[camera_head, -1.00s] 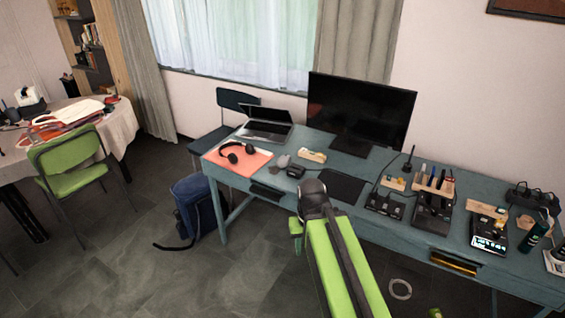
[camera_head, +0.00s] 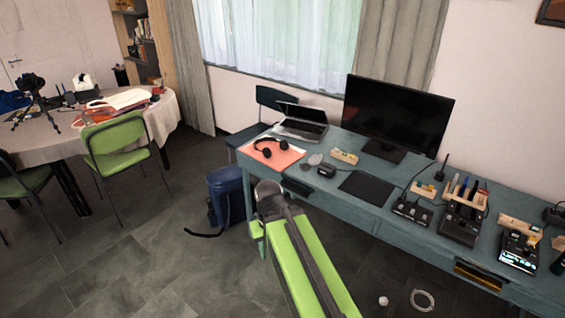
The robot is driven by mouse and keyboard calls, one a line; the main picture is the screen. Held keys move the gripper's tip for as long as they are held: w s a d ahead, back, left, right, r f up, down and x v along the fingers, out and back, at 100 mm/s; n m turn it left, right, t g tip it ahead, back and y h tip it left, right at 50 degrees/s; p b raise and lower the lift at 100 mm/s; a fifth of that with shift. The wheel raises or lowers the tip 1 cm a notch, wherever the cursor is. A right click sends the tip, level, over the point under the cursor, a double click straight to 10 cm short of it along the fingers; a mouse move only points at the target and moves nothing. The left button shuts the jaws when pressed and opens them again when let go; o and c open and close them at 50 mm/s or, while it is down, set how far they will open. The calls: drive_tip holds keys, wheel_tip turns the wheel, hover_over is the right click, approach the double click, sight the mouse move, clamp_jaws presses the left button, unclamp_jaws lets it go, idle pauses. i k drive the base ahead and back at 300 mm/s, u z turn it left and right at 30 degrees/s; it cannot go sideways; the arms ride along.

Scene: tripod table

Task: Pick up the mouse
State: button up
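A small grey rounded object that looks like the mouse (camera_head: 315,159) lies on the blue-green desk (camera_head: 342,205), between the headphones and a small wooden block. My green and black arm reaches up from the bottom of the picture. Its far end, with my gripper (camera_head: 266,196), is in front of the desk's left part, below and left of the mouse in the picture and apart from it. The fingers cannot be made out, so whether they are open is unclear.
Headphones (camera_head: 270,148) lie on an orange mat, with a laptop (camera_head: 302,125) behind. A black device (camera_head: 326,170) sits close to the mouse. A monitor (camera_head: 397,112) and black pad (camera_head: 367,187) are to the right.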

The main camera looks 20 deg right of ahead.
sight(313, 160)
drive_tip(key=u, duration=0.55)
drive_tip(key=i, duration=3.2)
drive_tip(key=z, duration=1.7)
